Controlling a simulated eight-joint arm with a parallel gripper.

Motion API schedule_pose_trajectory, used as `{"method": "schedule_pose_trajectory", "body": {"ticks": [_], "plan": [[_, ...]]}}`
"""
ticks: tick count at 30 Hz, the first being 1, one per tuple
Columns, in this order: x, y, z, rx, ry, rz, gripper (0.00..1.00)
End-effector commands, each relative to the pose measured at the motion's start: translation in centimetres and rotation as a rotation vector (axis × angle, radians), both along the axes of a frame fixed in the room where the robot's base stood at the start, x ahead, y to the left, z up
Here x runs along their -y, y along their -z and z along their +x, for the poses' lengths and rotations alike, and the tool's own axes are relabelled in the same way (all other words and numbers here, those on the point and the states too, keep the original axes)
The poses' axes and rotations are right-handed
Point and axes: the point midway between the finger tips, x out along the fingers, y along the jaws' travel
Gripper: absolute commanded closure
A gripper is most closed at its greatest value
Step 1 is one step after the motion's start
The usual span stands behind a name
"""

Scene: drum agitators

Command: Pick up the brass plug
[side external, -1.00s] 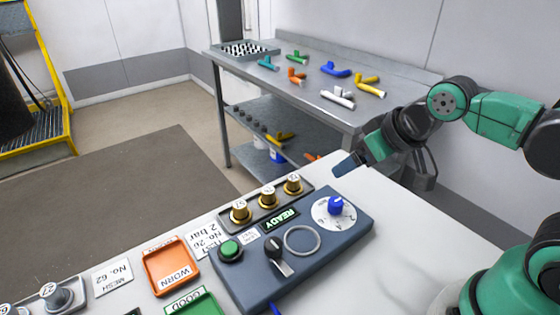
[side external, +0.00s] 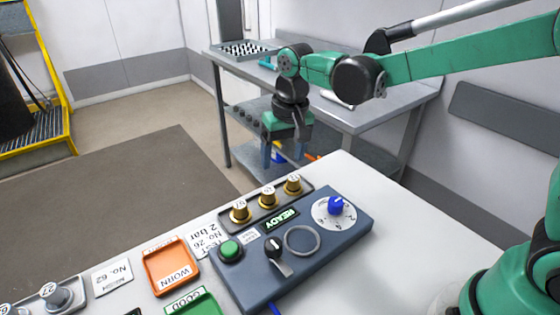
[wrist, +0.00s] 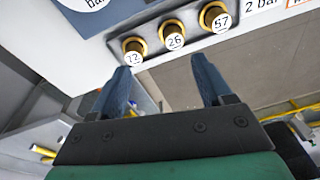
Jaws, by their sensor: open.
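Three brass plugs with white numbered tops stand upright in a row in a dark tray (side external: 310,192) behind the blue control box. In the side view they are the left plug marked 57 (side external: 240,213), the middle plug (side external: 268,199) and the right plug (side external: 292,187). The wrist view shows the plugs marked 57 (wrist: 214,17) and 26 (wrist: 172,36), and a third (wrist: 134,49) that looks like 12. My gripper (side external: 285,160) points down with its blue fingers apart and empty, behind and above the row. In the wrist view the plugs lie just beyond the fingertips (wrist: 160,66).
The control box (side external: 240,280) carries a green button, a black knob, a grey ring and a blue dial (side external: 335,205). An orange WORN tray (side external: 170,265), a green GOOD tray (side external: 192,302) and grey plugs (side external: 55,295) are to the left. A steel bench (side external: 400,105) stands behind.

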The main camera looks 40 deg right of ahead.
Motion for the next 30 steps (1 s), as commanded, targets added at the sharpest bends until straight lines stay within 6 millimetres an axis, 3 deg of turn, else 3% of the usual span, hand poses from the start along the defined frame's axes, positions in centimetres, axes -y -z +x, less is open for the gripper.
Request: {"method": "schedule_pose_trajectory", "body": {"ticks": [6, 11, 21, 30], "plan": [[-1.7, 3.4, 2.0, -0.109, 0.045, -0.011, 0.28], [-2.0, 4.6, 2.3, -0.133, 0.057, -0.016, 0.28], [-2.0, 9.0, 2.3, -0.133, 0.057, -0.015, 0.28], [-2.0, 9.8, 2.2, -0.132, 0.056, -0.015, 0.28]]}}
